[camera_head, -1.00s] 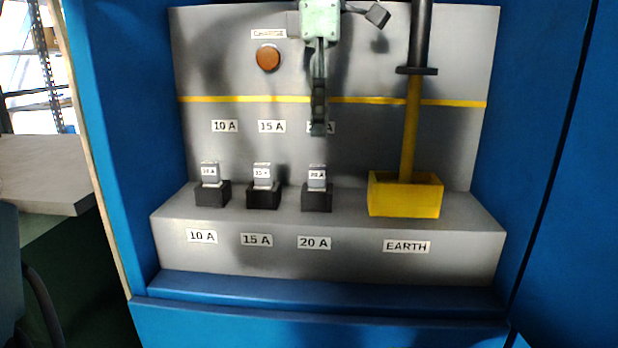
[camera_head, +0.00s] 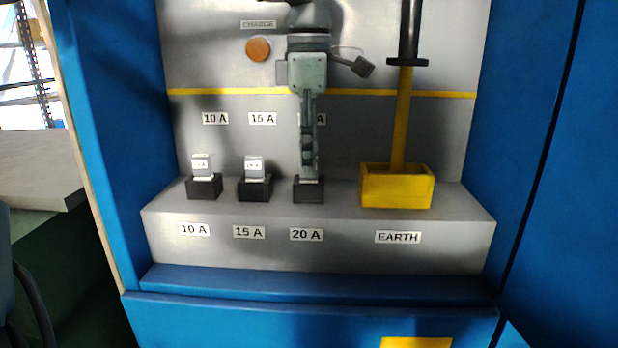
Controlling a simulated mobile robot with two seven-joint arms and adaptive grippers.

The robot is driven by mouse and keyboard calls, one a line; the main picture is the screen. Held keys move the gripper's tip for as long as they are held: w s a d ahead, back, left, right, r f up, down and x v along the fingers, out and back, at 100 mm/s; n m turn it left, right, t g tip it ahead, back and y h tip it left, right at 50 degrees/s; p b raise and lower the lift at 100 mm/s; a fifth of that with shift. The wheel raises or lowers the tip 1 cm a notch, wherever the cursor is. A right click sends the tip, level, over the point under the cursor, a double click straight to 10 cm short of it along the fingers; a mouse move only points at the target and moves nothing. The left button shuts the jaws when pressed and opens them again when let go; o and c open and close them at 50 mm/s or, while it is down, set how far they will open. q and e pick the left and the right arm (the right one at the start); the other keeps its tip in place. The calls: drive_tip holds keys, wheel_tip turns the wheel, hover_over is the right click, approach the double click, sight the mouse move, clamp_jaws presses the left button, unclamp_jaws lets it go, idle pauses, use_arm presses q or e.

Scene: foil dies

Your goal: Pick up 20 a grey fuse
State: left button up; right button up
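The 20 A fuse sits in the third black holder (camera_head: 309,192), above the front label "20 A". Only a pale sliver of the fuse (camera_head: 309,179) shows; the rest is hidden behind my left gripper. My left gripper (camera_head: 309,170) points straight down with its fingertips at the fuse, just above the holder. I see its fingers edge-on, one in line with the other, so I cannot tell whether they are open or closed on the fuse. My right gripper is not in view.
The grey 10 A fuse (camera_head: 202,164) and 15 A fuse (camera_head: 254,167) stand in their holders to the left. A yellow earth box (camera_head: 397,188) with an upright yellow rod (camera_head: 400,120) stands to the right. Blue cabinet walls (camera_head: 107,170) flank the grey ledge (camera_head: 330,240).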

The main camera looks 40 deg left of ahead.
use_arm(q)
clamp_jaws()
